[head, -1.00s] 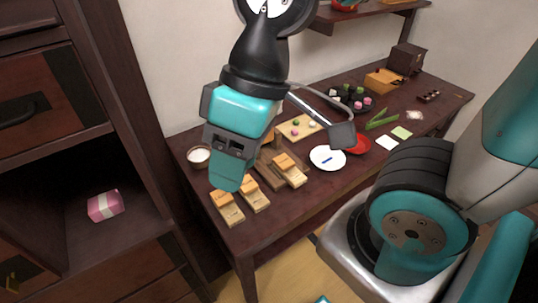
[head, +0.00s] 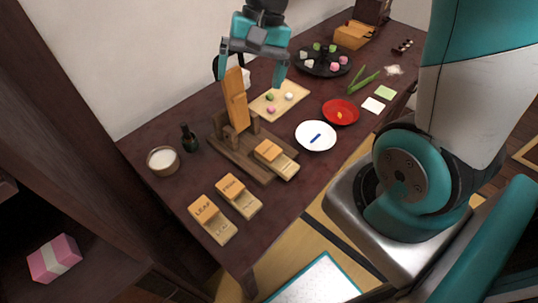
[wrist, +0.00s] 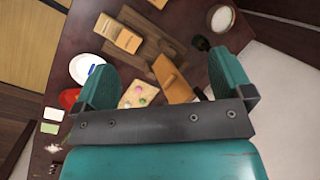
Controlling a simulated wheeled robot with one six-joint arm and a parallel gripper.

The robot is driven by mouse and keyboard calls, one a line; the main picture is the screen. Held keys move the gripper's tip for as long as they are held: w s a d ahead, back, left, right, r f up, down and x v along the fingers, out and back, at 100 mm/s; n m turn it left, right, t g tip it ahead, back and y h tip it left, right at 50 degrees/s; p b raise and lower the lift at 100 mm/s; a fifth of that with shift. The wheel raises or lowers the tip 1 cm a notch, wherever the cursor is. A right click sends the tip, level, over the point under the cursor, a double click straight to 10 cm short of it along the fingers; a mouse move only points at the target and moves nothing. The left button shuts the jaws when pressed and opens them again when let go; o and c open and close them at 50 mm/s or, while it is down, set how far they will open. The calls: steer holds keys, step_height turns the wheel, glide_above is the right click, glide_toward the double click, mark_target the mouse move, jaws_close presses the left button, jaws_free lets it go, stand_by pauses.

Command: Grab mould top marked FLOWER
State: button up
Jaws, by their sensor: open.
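Three wooden moulds with orange tops show in the head view. The nearest (head: 213,218) is marked LEAF; the lettering on the second (head: 238,195) is too small to read surely. The third (head: 275,157) lies on the dark wooden stand (head: 238,153) and also shows in the wrist view (wrist: 120,33). I cannot read FLOWER on any top. A tall orange wooden piece (head: 236,100) leans upright at the stand, also in the wrist view (wrist: 171,78). My gripper (head: 252,70) is open and empty, above and behind the stand, near that piece's top.
A dark bottle (head: 190,139) and a white-filled bowl (head: 162,160) stand left of the stand. A light board with sweets (head: 285,97), a white plate (head: 316,136), a red plate (head: 341,112) and a black tray (head: 322,65) lie to the right.

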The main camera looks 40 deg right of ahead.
steer(key=w+d+f+m+b, duration=0.2)
steer(key=w+d+f+m, duration=0.2)
steer(key=d+f+m, duration=0.65)
glide_above(270, 148)
steer(key=d, duration=0.2)
steer(key=shift+n+y, duration=0.3)
steer(key=shift+n, duration=0.05)
steer(key=f, duration=1.2)
steer(key=shift+w+f, duration=0.35)
steer(key=shift+s+d+p+x, duration=0.15)
steer(key=shift+p+x, duration=0.15)
steer(key=shift+x, duration=1.1)
steer(key=shift+s+d+p+x, duration=0.1)
steer(key=shift+p+x, duration=0.2)
steer(key=shift+x, duration=1.15)
steer(key=shift+f, duration=0.1)
steer(key=c, duration=1.1)
steer(key=shift+o, duration=0.2)
